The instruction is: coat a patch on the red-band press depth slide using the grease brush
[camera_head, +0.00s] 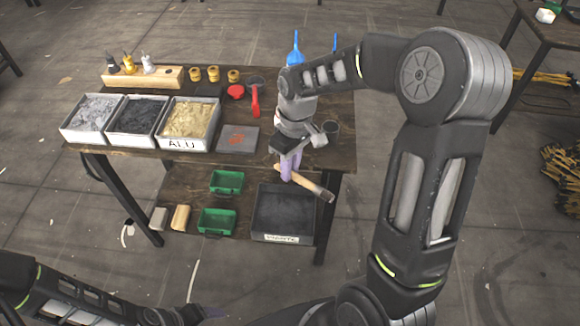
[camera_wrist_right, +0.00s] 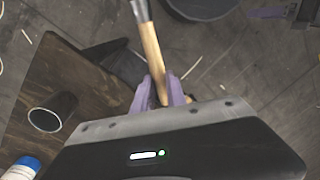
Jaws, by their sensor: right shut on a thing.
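My right gripper (camera_head: 288,172) is shut on a wooden-handled tool, which looks like the grease brush (camera_head: 312,186). The brush sticks out to the lower right, above the table's lower shelf, and its far end is dark. In the right wrist view, the purple fingers (camera_wrist_right: 163,92) grip the wooden handle (camera_wrist_right: 151,52), and a grey metal part is at the top edge. Bristles cannot be made out. No red-band press or depth slide can be made out.
The dark wooden table (camera_head: 200,165) carries several bins, including one marked ALU (camera_head: 190,125), a red-handled tool (camera_head: 254,102) and a dark cup (camera_head: 331,130). Green trays (camera_head: 216,222) and a black crate (camera_head: 284,205) are lower down. The floor in front is open.

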